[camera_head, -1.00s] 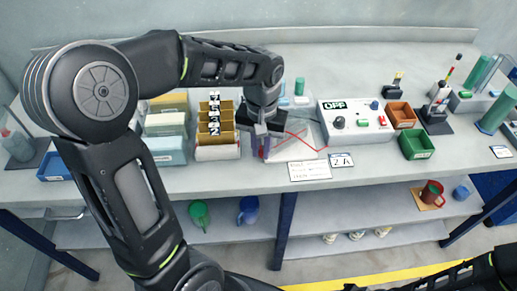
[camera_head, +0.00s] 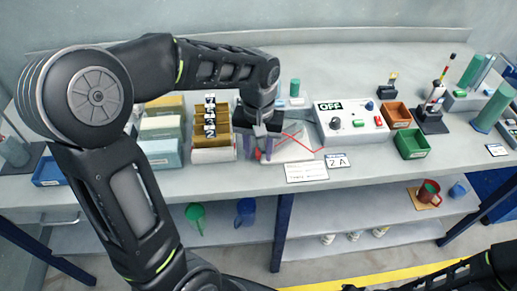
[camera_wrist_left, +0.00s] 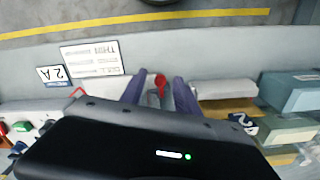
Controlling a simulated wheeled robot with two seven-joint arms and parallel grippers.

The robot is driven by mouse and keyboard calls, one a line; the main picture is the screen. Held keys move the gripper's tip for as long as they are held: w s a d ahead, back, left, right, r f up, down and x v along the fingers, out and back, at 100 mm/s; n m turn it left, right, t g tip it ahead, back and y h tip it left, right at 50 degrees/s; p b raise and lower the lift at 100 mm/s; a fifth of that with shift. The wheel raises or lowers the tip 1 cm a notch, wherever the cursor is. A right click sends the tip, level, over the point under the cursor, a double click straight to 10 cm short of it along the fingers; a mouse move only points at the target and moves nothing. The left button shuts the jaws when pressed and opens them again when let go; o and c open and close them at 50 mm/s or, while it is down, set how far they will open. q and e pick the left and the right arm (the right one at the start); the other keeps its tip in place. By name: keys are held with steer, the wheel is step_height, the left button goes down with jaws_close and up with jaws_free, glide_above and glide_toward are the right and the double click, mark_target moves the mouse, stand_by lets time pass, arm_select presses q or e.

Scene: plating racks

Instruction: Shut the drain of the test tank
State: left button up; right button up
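The test tank (camera_head: 292,149) is a low, clear box with red lines on it, standing at the bench's front edge, partly hidden by my left gripper. In the left wrist view a red drain handle (camera_wrist_left: 160,83) shows at the tank's front. My left gripper (camera_head: 263,152) points down at the tank's left end. In the left wrist view its two bluish fingers (camera_wrist_left: 159,88) are apart, one on each side of the red handle. I cannot tell whether either finger touches it. My right arm shows only at the lower right edge; its fingertips are out of view.
A rack of yellow bins with number tags (camera_head: 228,139) stands close left of my left gripper. A control box reading OFF (camera_head: 340,128) is right of the tank. Label cards (camera_head: 306,172) hang at the bench edge. Orange (camera_head: 397,113) and green bins (camera_head: 411,143) stand further right.

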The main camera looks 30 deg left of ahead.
mark_target(258, 154)
arm_select(q)
step_height(258, 154, up, 8)
steer(key=shift+f+b, duration=0.1)
steer(key=shift+b, duration=0.2)
stand_by(0.3)
stand_by(0.4)
